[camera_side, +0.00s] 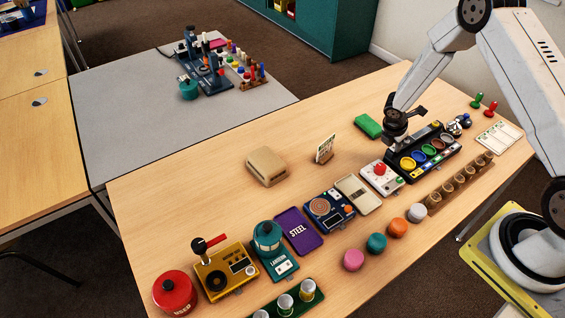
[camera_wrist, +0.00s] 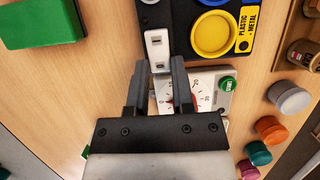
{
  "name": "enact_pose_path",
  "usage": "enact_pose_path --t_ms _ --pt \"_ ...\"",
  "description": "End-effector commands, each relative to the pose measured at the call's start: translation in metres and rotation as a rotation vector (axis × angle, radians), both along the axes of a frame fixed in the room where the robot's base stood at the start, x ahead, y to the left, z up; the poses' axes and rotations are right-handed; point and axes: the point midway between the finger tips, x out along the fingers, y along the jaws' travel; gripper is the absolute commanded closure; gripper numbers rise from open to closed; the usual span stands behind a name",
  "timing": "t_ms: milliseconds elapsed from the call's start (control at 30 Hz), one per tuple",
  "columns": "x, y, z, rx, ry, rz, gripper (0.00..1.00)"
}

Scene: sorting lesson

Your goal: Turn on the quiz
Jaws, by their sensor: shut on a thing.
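The quiz panel (camera_side: 393,159) is a long black board with a row of round coloured cups or buttons, toward the right of the table. In the wrist view its dark end (camera_wrist: 182,20) shows a yellow round (camera_wrist: 212,34) and a "PLASTIC - METAL" label. A white slotted switch plate (camera_wrist: 157,50) sits at this end. My gripper (camera_side: 394,140) is low over the panel's left end. In the wrist view, my gripper (camera_wrist: 159,66) has its two fingers on either side of the switch plate's near end, shut on it. The exact contact is hard to see.
A green block (camera_side: 368,126) lies behind. Brown pots (camera_side: 460,184) and coloured pucks (camera_side: 397,228) stand in front. Bare wood lies left of the green block.

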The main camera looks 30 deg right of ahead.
Motion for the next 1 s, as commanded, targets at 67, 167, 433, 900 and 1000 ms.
enact_pose_path --t_ms 67,167,433,900,1000 --pt "-0.0010 -0.0005 0.0003 0.019 0.002 -0.004 1.00" --pt "-0.0014 -0.0014 0.0006 0.042 0.003 -0.004 1.00" --pt "-0.0016 -0.0025 0.0012 0.100 0.004 -0.004 1.00" --pt "-0.0026 -0.0055 0.0021 0.198 0.006 -0.006 1.00" --pt "-0.0023 -0.0059 0.0025 0.218 0.005 -0.005 1.00"
